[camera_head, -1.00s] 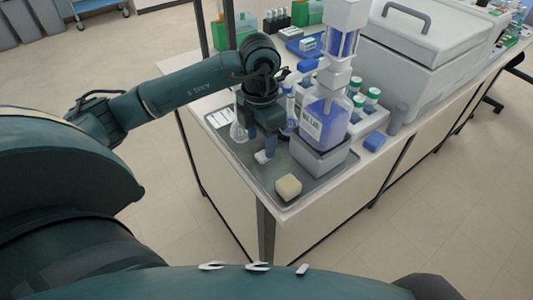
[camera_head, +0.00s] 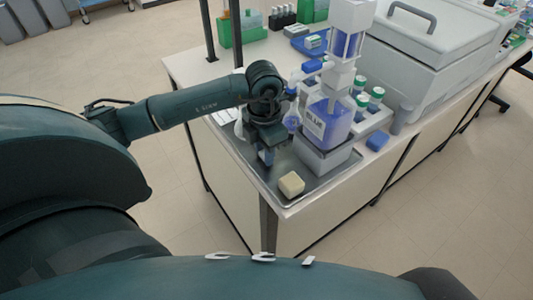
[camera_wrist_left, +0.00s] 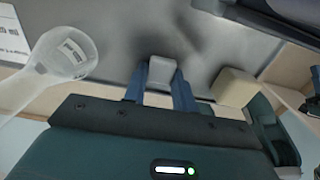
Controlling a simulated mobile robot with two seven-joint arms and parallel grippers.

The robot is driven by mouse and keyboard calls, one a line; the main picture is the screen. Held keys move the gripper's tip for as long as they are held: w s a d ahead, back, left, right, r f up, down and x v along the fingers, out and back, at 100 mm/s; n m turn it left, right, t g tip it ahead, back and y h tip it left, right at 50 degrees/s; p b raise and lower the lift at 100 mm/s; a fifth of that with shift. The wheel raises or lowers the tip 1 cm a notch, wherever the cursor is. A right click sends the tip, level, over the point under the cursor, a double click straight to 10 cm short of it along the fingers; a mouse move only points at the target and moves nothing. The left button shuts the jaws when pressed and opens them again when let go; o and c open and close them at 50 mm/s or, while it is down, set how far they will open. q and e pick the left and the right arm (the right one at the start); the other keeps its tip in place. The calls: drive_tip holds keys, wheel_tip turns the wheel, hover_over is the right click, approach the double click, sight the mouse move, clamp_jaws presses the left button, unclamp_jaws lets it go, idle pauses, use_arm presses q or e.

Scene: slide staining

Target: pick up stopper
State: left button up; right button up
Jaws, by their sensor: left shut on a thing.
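The stopper (camera_wrist_left: 162,70), a small pale grey piece, sits between the two blue fingers of my left gripper (camera_wrist_left: 160,85) in the left wrist view. My left gripper (camera_head: 267,157) is shut on it, low over the grey metal tray (camera_head: 324,187) in the head view. The stopper is mostly hidden by the gripper in the head view. Whether it still touches the tray is unclear. A clear glass flask (camera_wrist_left: 65,52) is to the left of the gripper in the left wrist view. My right gripper is not in view.
A beige block (camera_head: 291,184) lies on the tray near the gripper. A bottle of blue liquid (camera_head: 326,122) stands on a grey box (camera_head: 327,160) to the right. Green-capped bottles (camera_head: 376,94) and a large white machine (camera_head: 420,65) stand behind.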

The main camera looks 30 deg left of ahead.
use_arm(q)
drive_tip(key=c, duration=0.4)
drive_tip(key=shift+c, duration=0.2)
